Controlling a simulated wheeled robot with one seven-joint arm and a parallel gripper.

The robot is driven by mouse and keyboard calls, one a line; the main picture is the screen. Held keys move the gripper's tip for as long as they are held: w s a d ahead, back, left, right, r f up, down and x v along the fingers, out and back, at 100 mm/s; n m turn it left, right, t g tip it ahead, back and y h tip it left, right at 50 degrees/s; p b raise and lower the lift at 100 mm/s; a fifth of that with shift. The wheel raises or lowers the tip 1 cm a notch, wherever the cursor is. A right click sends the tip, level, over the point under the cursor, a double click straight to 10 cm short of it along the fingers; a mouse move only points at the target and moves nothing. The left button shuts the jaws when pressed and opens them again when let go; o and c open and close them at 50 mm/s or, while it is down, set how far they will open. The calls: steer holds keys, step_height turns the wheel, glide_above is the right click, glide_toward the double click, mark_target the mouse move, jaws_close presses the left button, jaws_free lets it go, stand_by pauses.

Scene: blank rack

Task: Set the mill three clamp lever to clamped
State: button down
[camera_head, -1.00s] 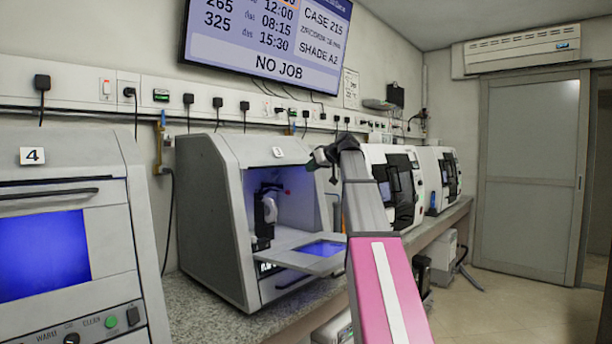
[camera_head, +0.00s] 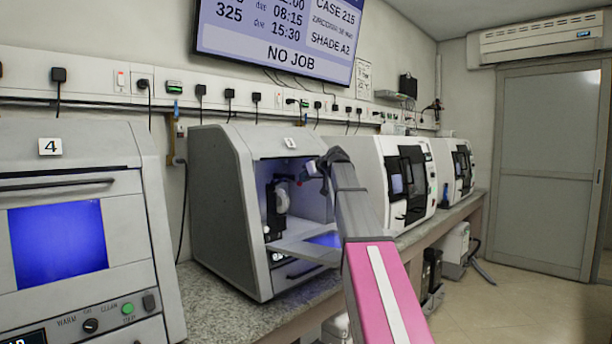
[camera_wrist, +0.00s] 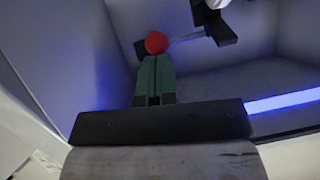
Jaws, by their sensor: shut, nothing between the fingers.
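Mill three (camera_head: 222,190) is the open grey machine with a "3" label (camera_head: 290,143) and its front door (camera_head: 290,249) folded down. In the wrist view, inside the lit chamber, a red ball knob (camera_wrist: 156,42) sits on a thin grey lever (camera_wrist: 185,37) that runs right towards a black block (camera_wrist: 226,32). My gripper (camera_wrist: 155,98) has its green fingers together, with the tips just below the knob. I cannot tell whether they touch it. In the head view my gripper end is at the chamber mouth, partly hidden by my own arm.
Mill four (camera_head: 75,240), with a blue window, stands close at the left. Two white mills (camera_head: 385,180) (camera_head: 456,170) stand on the bench to the right. The worktop (camera_head: 215,300) is bare in front of mill three.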

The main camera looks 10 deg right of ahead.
steer(key=shift+f, duration=0.1)
steer(key=shift+t+y, duration=0.5)
steer(key=shift+t, duration=0.1)
steer(key=shift+w+a+f, duration=0.15)
steer(key=shift+f, duration=2.55)
